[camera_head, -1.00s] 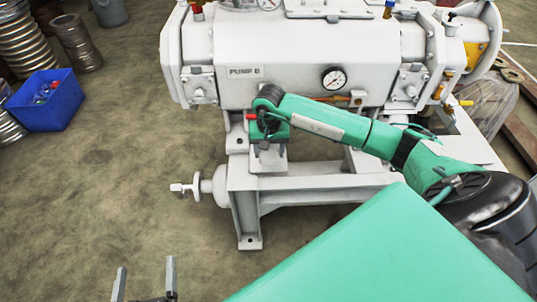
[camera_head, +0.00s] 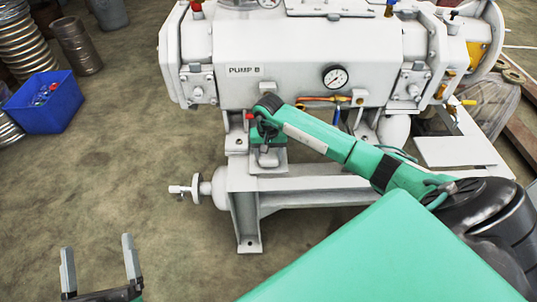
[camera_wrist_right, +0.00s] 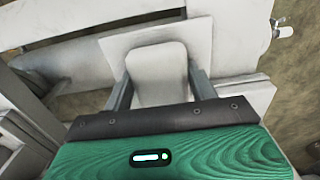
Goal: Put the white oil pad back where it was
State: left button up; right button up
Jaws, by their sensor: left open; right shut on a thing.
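The white oil pad (camera_wrist_right: 158,75) shows in the right wrist view as a pale plate with rounded corners. It sits between the two fingers of my right gripper (camera_wrist_right: 160,88), which is shut on it. In the head view my right gripper (camera_head: 268,155) is at the left end of the white pump frame, below the pump body. The pad itself cannot be made out clearly there. A flat white surface (camera_wrist_right: 110,45) lies behind the pad in the wrist view; I cannot tell whether they touch. My left gripper (camera_head: 97,246) is open and empty at the lower left, over the floor.
The white pump (camera_head: 290,55), marked PUMP B, has a gauge (camera_head: 335,77) and stands above the frame (camera_head: 310,190). A valve handle (camera_head: 185,190) sticks out left. A blue bin (camera_head: 45,102) and metal pipes (camera_head: 75,45) stand at upper left. The floor between is clear.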

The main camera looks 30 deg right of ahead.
jog(key=shift+f, duration=0.1)
pick_arm(q)
jog(key=shift+a+r, duration=0.15)
jog(key=shift+r, duration=0.25)
pick_arm(e)
jog(key=o, duration=0.9)
jog(key=shift+o, duration=0.2)
